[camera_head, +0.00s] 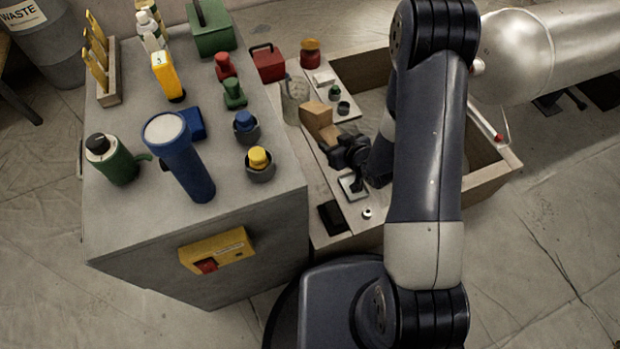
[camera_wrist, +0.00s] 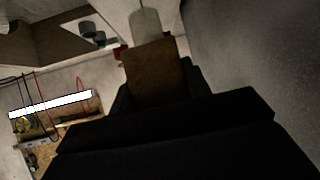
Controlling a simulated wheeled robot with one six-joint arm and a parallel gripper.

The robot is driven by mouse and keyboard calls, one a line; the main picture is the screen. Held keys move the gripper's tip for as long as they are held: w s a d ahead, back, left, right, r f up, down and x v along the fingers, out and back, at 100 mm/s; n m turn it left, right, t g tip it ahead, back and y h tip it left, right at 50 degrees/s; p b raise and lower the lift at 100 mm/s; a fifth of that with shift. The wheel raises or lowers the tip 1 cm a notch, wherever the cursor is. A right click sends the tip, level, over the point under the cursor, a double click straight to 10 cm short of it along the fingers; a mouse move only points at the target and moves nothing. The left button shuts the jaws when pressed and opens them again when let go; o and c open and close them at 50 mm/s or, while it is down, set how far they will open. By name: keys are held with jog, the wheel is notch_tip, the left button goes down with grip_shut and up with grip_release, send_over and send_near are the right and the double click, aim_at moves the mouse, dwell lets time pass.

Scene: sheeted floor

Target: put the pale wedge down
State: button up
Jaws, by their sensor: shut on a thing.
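The pale wedge (camera_head: 317,120) is a tan block held at the tip of my gripper (camera_head: 333,139), over the wooden ledge (camera_head: 318,188) beside the grey cabinet. In the wrist view the wedge (camera_wrist: 153,70) looks brown and shaded, with its near end between the dark jaws (camera_wrist: 160,98). My gripper is shut on it. The wedge looks tilted in the head view. I cannot tell whether its underside touches anything.
A clear jug (camera_head: 293,98) stands close behind the wedge. The grey cabinet (camera_head: 200,240) rises at left, its top crowded with bottles and tools. A small framed pad (camera_head: 352,187), a black tray (camera_head: 333,218) and a small white-rimmed item (camera_head: 367,213) lie nearer on the ledge.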

aim_at(323, 181)
jog(key=f+n+b, duration=0.1)
jog(key=f+b, duration=0.3)
jog(key=f, duration=0.2)
jog(key=a+f+g+y+b, duration=0.1)
jog(key=f+b, duration=0.4)
jog(key=f, duration=0.1)
jog(key=w+a+f+n+y+b, duration=0.1)
jog(key=f+b, duration=0.4)
jog(key=f, duration=0.2)
jog(key=shift+n+g, duration=0.3)
jog(key=shift+f+b, duration=0.1)
jog(key=shift+b, duration=0.25)
jog(key=o, duration=1)
